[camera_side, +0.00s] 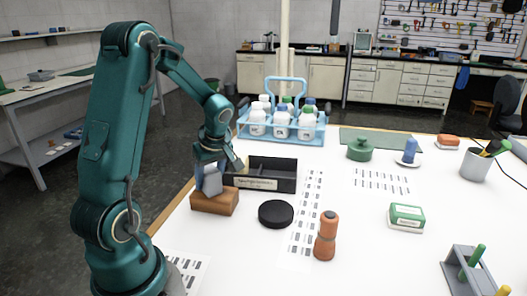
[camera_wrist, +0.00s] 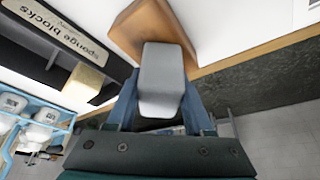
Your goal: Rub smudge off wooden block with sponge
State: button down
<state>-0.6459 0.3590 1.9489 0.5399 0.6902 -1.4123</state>
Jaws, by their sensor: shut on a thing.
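The wooden block (camera_side: 215,201) lies on the white table near its left edge, and it also shows at the top of the wrist view (camera_wrist: 150,22). My gripper (camera_side: 209,176) is shut on a grey sponge (camera_side: 212,184) just above the block. The sponge also shows between my fingers in the wrist view (camera_wrist: 162,75). Its lower end overlaps the block's top in both views; I cannot tell for certain whether they touch. No smudge shows on the visible faces of the block.
A black tray labelled sponge blocks (camera_side: 262,174) stands right beside the block, with a pale sponge (camera_wrist: 87,80) in it. A black disc (camera_side: 276,214) and an orange bottle (camera_side: 326,237) are to the right. A blue bottle carrier (camera_side: 283,133) stands behind.

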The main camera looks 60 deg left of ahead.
aim_at(211, 189)
jog(key=shift+s+d, duration=1.15)
jog(key=shift+w+a, duration=2.1)
jog(key=shift+w, duration=0.35)
jog(key=shift+w+d, duration=0.15)
jog(key=shift+d, duration=0.75)
jog(key=shift+s+d, duration=1.85)
jog(key=shift+s, duration=0.05)
jog(key=shift+w+a, duration=1.05)
jog(key=shift+w+a+f, duration=0.1)
jog(key=shift+w+a, duration=1.05)
notch_tip(211, 189, up, 8)
jog(key=shift+r, duration=0.2)
